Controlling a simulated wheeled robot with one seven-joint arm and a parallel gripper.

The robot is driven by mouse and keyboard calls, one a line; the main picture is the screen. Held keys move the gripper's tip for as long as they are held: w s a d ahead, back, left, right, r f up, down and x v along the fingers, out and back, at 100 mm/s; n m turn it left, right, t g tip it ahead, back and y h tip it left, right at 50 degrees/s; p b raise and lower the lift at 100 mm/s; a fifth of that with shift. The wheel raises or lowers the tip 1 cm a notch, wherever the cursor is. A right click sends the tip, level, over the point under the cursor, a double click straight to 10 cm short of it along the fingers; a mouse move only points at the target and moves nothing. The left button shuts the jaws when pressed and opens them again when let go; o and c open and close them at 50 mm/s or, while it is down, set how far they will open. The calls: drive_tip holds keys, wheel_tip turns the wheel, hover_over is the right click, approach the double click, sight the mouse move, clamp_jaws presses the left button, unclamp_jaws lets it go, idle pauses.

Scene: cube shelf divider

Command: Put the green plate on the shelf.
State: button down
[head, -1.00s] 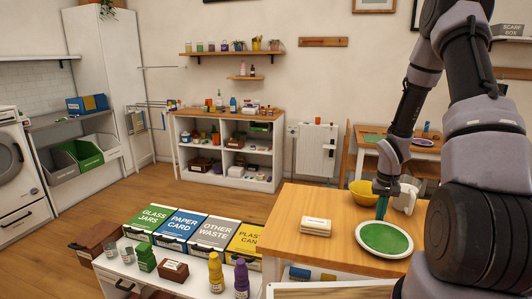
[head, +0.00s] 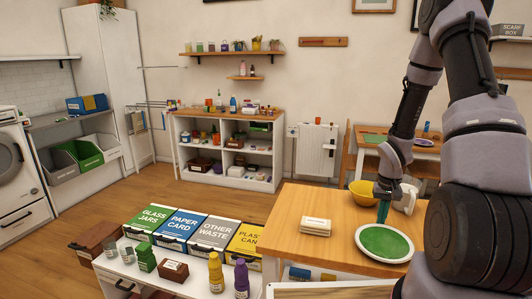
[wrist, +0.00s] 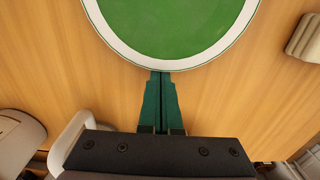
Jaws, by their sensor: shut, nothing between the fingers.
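The green plate (head: 385,243) with a white rim lies flat on the wooden table (head: 300,257). It also shows in the wrist view (wrist: 172,25), at the top of the picture. My gripper (head: 382,219) points down at the plate's far edge. In the wrist view its teal fingers (wrist: 160,82) are together, with their tips at the plate's rim; I cannot tell whether they touch it. Nothing is held. A white cube shelf (head: 228,160) with a wooden top stands against the back wall, with items in its compartments. A narrow wall shelf (head: 232,54) hangs above it.
A yellow bowl (head: 362,192) and a white mug (head: 405,200) stand behind my gripper. Labelled bins and bottles crowd the low white unit (head: 195,278) at the front left. Floor shows between it and the cube shelf.

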sight(381, 230)
drive_tip(key=shift+s+a, duration=0.15)
drive_tip(key=shift+s, duration=0.25)
drive_tip(key=shift+s, duration=0.1)
drive_tip(key=shift+s+a, duration=0.15)
drive_tip(key=shift+s, duration=0.35)
drive_tip(key=shift+s+a, duration=0.15)
drive_tip(key=shift+s, duration=0.35)
drive_tip(key=shift+s, duration=0.1)
drive_tip(key=shift+s+a, duration=0.2)
drive_tip(key=shift+s, duration=0.25)
drive_tip(key=shift+w+d, duration=0.2)
drive_tip(key=shift+w, duration=0.35)
